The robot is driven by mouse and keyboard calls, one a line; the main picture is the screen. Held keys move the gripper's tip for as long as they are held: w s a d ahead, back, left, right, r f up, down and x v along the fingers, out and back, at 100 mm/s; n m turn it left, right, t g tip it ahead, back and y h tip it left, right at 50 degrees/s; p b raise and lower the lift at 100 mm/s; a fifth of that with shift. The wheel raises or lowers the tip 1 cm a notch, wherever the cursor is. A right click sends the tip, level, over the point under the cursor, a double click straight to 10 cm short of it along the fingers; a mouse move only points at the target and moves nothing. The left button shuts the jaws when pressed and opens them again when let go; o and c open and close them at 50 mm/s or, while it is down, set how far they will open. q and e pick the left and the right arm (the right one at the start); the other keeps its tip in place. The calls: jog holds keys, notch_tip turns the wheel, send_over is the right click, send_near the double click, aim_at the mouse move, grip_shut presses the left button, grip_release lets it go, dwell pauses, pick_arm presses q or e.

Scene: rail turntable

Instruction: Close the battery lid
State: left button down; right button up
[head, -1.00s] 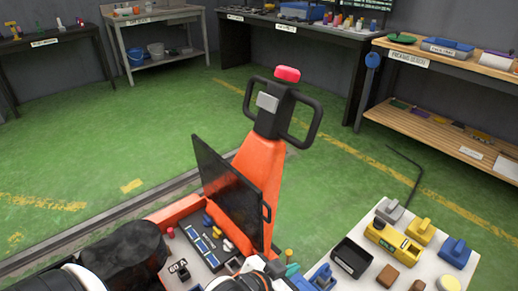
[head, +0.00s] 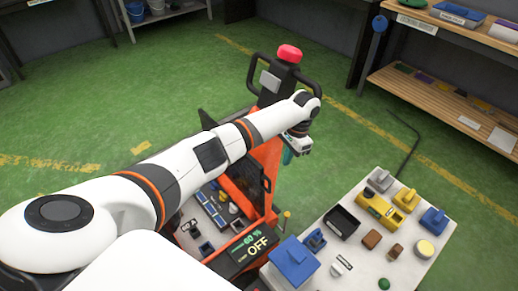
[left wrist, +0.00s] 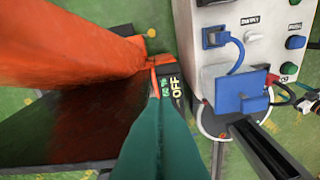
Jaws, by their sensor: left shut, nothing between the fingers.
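The battery lid (head: 247,197) is a dark panel on the orange truck (head: 268,155), standing raised over the open battery bay (head: 207,212). My left arm hides much of it in the head view. In the left wrist view the lid (left wrist: 75,125) fills the lower left, below the orange column. My left gripper (head: 289,157) is on the right side of the column, near the lid's handle edge. Its teal fingers (left wrist: 157,88) are shut and empty, and appear just right of the lid's edge; contact cannot be told. My right gripper is out of view.
A display reading OFF (head: 250,248) sits at the bay's near edge. A white table (head: 345,245) with a blue block (head: 294,262), a black tray (head: 341,222) and several parts stands close at the right. Green floor is free beyond.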

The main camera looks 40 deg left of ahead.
pick_arm(q)
jog(key=w+a+r+n, duration=0.2)
jog(key=w+a+r, duration=0.2)
jog(key=a+r, duration=0.45)
jog(key=s+a+f+p, duration=0.1)
jog(key=s+f+p, duration=0.3)
jog(key=f, duration=0.5)
jog(key=shift+s+f, duration=0.25)
jog(key=shift+s, duration=0.65)
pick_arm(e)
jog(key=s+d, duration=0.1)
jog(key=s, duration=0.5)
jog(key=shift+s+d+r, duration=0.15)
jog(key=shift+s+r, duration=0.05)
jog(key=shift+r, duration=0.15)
pick_arm(q)
jog(key=shift+a, duration=0.1)
